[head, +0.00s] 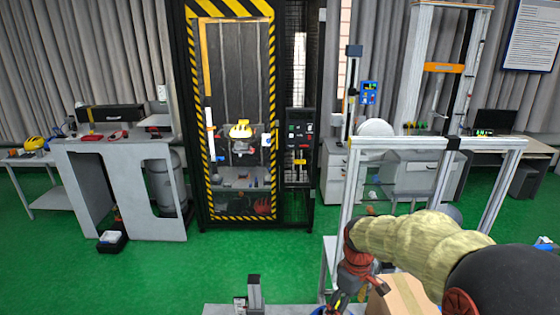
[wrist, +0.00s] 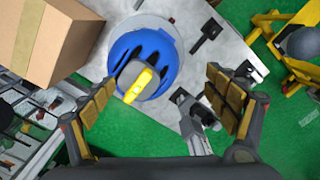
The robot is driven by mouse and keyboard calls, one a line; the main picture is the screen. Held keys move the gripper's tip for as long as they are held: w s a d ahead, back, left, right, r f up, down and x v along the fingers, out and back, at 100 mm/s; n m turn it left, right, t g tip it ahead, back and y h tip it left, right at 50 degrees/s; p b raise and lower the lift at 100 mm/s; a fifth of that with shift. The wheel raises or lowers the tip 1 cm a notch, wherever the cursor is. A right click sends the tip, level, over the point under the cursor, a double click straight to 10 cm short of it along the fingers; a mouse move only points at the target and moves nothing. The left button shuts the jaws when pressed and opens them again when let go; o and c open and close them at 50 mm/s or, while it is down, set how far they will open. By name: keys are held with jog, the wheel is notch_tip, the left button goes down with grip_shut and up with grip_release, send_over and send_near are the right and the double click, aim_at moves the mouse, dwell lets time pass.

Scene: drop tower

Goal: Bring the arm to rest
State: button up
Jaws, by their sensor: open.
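My arm reaches in from the lower right of the head view, with my gripper (head: 343,297) low near the bottom edge. In the wrist view my gripper (wrist: 162,82) has its two padded fingers spread wide, with nothing between them in contact. A blue helmet (wrist: 130,45) with a yellow part on it lies beyond the fingers on a grey plate (wrist: 205,20). The distance from the fingertips to the helmet is hard to tell.
A cardboard box (wrist: 45,40) stands close beside the helmet; it also shows under my arm in the head view (head: 405,298). A metal frame (head: 435,143) rises near my arm. The striped drop tower (head: 192,110) stands at the back. Green floor (head: 160,275) is clear at left.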

jog(key=s+m+t+b, duration=0.6)
jog(key=s+b, duration=1)
jog(key=s, duration=0.6)
jog(key=shift+s+f+m+b, duration=0.15)
jog(key=shift+s+m+b, duration=0.2)
jog(key=shift+m, duration=0.65)
jog(key=shift+w, duration=0.15)
